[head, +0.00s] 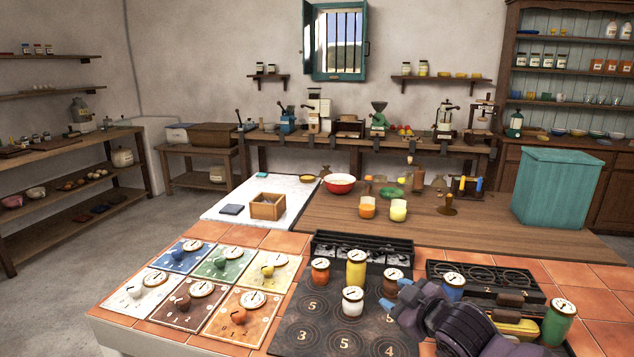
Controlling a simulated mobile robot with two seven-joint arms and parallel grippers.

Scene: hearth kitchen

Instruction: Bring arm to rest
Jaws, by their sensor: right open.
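My right gripper (402,298) is in the lower right of the head view, its arm coming in from the bottom right edge. It is open over the right part of the dark numbered board (318,342), with nothing seen between its fingers. A brown jar with a white dial lid (391,285) stands just beyond the fingertips; I cannot tell whether they touch. A white jar (352,304) stands to the left of the gripper, and a blue jar (453,291) is behind it. My left gripper is not in view.
Yellow (356,272) and orange (320,275) jars stand on the board's far side. A green jar (557,325) stands right of my arm. Black trays (362,248) lie behind. Coloured dial panels (235,315) cover the left tiles. A teal box (556,190) stands at back right.

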